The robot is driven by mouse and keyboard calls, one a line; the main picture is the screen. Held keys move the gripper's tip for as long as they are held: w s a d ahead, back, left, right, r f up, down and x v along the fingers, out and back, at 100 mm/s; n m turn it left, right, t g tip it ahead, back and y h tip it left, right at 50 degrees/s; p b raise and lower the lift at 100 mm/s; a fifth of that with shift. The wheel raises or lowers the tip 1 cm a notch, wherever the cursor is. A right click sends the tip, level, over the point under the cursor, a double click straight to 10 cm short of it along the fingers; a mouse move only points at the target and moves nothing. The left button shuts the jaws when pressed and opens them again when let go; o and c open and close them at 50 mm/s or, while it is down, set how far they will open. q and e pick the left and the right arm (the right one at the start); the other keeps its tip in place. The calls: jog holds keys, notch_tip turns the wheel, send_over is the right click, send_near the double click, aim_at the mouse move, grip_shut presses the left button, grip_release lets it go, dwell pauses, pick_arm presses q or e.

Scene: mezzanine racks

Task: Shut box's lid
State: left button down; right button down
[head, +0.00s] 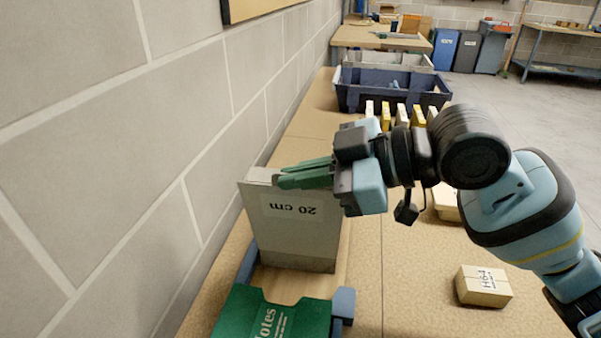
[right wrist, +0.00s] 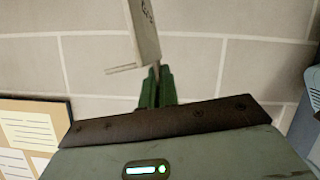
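A grey panel marked "20 cm" (head: 293,235) stands nearly upright on the bench by the wall, its print upside down; I take it for the box's raised lid. A green piece marked "Notes" (head: 262,318) lies in front of it at the bottom edge, cut off. My right gripper (head: 277,179) reaches across the panel's top edge with its green fingers close together. In the right wrist view the pale panel (right wrist: 143,32) comes down to the fingertips (right wrist: 157,72); I see no clear grip on it. My left gripper is out of view.
A small box marked H64 (head: 484,285) sits on the bench at right. Several upright yellow and white items (head: 402,114) and a dark blue crate (head: 392,91) stand farther back. The block wall (head: 100,150) runs close along the left.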

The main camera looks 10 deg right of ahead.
jog(key=shift+w+d+r+p, duration=0.25)
jog(key=shift+w+p, duration=0.15)
jog(key=shift+p, duration=0.1)
jog(key=w+d+f+m+g+p, duration=0.1)
jog(key=w+d+m+g+p, duration=0.1)
jog(key=w, duration=1)
jog(key=shift+w+d+f+m+g+y+p, duration=0.15)
jog(key=shift+d+f+m+g+y+p, duration=0.2)
jog(key=shift+d+m+p, duration=0.6)
jog(key=shift+d, duration=0.2)
jog(key=c, duration=1.6)
grip_release()
jog(key=shift+r, duration=0.1)
jog(key=shift+c, duration=0.2)
